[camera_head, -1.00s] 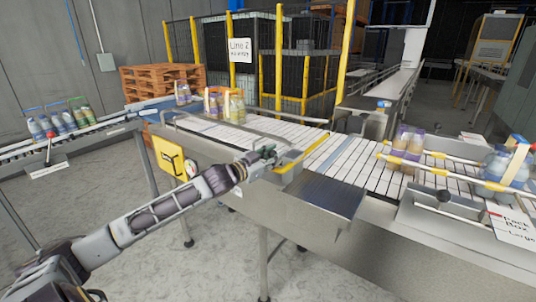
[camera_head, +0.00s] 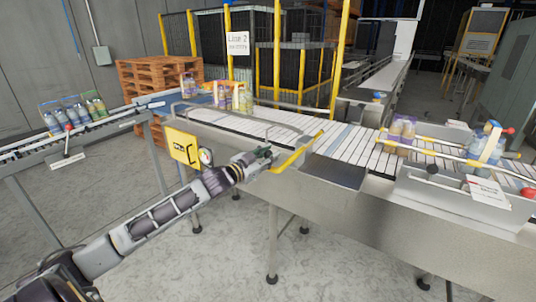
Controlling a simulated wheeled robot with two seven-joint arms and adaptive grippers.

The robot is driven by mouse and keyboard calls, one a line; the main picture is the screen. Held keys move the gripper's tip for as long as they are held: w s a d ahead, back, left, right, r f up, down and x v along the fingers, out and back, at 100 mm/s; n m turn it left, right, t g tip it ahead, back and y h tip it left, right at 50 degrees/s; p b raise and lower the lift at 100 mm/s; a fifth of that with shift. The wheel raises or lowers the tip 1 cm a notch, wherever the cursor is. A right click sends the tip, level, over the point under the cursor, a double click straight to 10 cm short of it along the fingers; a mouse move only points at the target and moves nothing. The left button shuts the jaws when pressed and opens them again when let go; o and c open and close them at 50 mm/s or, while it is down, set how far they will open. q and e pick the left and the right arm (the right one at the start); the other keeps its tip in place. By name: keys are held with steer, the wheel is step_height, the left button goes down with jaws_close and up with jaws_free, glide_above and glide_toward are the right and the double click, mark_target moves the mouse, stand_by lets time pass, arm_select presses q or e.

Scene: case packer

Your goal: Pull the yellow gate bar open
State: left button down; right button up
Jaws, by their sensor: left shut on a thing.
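The yellow gate bar (camera_head: 300,150) slants across the near edge of the white slatted conveyor, its near end by my gripper. My left gripper (camera_head: 262,156) comes in from the lower left and is shut on the gate bar near that end. The fingers are small and dark here, so the exact contact is hard to see. My right gripper is not in view.
The conveyor (camera_head: 345,143) carries bottle packs at its left end (camera_head: 234,97) and right (camera_head: 402,130). A yellow sign panel (camera_head: 183,147) and round gauge stand by my forearm. Another conveyor with bottles (camera_head: 75,112) runs at left. Grey floor lies open in front.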

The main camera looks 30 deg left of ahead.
arm_select(q)
steer(key=shift+s, duration=0.15)
steer(key=c, duration=1.1)
jaws_free()
steer(key=shift+s, duration=0.1)
steer(key=shift+s+a, duration=0.1)
steer(key=shift+s, duration=0.1)
steer(key=v, duration=1.1)
stand_by(0.9)
steer(key=shift+s+f, duration=0.1)
steer(key=shift+s, duration=0.05)
steer(key=shift+m, duration=0.3)
stand_by(0.5)
